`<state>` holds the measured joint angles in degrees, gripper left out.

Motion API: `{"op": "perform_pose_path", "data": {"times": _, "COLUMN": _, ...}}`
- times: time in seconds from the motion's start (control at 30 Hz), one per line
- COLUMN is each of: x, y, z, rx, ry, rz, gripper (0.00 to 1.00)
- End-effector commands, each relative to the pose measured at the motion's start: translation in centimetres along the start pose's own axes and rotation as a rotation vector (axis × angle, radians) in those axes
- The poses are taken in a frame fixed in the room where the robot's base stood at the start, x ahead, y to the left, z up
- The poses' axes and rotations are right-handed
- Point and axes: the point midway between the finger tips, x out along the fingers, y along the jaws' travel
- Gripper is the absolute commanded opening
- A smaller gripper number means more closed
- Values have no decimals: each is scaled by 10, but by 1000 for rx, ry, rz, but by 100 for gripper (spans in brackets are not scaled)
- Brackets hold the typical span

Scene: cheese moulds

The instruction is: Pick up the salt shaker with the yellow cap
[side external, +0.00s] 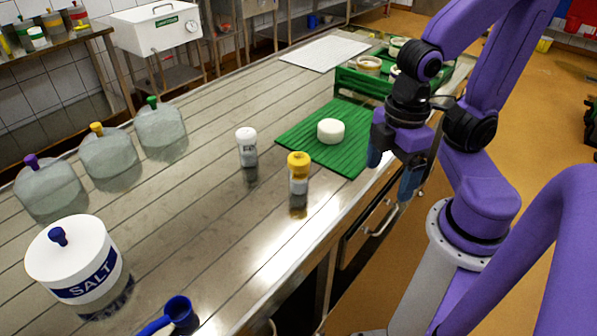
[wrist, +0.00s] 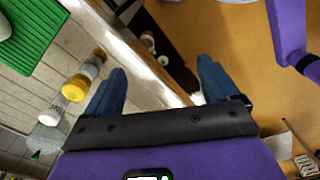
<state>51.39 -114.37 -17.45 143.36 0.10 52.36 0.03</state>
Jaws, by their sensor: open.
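The salt shaker with the yellow cap (side external: 299,174) stands upright on the steel table (side external: 215,215), near its front edge. In the wrist view its yellow cap (wrist: 75,88) shows to the left of my fingers. A similar shaker with a white cap (side external: 246,148) stands behind it to the left, and also shows in the wrist view (wrist: 51,108). My gripper (side external: 392,168) is open and empty, to the right of the yellow-capped shaker and apart from it, by the table's front edge. In the wrist view my fingers (wrist: 160,82) are spread, with table edge and floor between them.
A green mat (side external: 300,137) with a white cheese (side external: 331,131) lies right of the shakers. A green crate (side external: 352,82) with tubs stands beyond. A white salt pot (side external: 75,262), a blue scoop (side external: 178,312) and clear jugs (side external: 108,156) stand left. Bare table surrounds the yellow-capped shaker.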

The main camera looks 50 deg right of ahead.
Motion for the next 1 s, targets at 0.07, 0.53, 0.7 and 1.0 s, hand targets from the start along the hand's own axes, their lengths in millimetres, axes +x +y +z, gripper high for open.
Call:
{"op": "perform_pose_path", "data": {"times": 0.07, "x": 0, "y": 0, "z": 0, "rx": 0, "ry": 0, "rz": 0, "gripper": 82}}
{"op": "perform_pose_path", "data": {"times": 0.53, "x": 12, "y": 13, "z": -15, "rx": -67, "ry": -146, "rz": 53, "gripper": 82}}
{"op": "perform_pose_path", "data": {"times": 0.7, "x": 28, "y": 30, "z": -37, "rx": -160, "ry": -346, "rz": 131, "gripper": 82}}
{"op": "perform_pose_path", "data": {"times": 1.0, "x": 58, "y": 55, "z": -78, "rx": -328, "ry": -692, "rz": 282, "gripper": 82}}
